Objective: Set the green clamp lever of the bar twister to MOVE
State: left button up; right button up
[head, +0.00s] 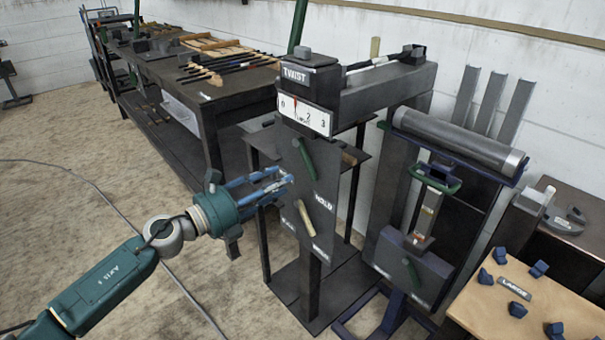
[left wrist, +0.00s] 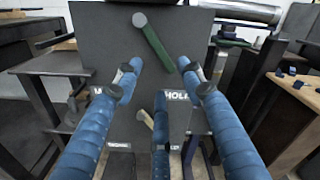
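The bar twister (head: 318,235) is a dark upright machine with a TWIST label and a white dial. Its green clamp lever (head: 305,160) slants down and right from its pivot, toward the HOLD label (head: 325,203). In the left wrist view the green lever (left wrist: 154,45) slants the same way, and its lower end shows between my fingers. The HOLD label (left wrist: 176,96) is at right; a label at left is mostly hidden by a finger. My left gripper (head: 284,181) has blue fingers spread open before the panel, just below and left of the lever; contact cannot be told. My right gripper is out of view.
A tan lever (head: 304,215) sits lower on the same panel. A second stand with a grey roller (head: 460,140) and its own green lever (head: 412,272) stands at right. A wooden board with blue blocks (head: 470,305) is at front right. Floor at left is mostly clear.

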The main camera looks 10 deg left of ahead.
aim_at(307, 160)
pick_arm(q)
jog(key=x, duration=0.8)
jog(key=shift+w+d, duration=0.2)
jog(key=shift+w, duration=0.1)
grip_shut()
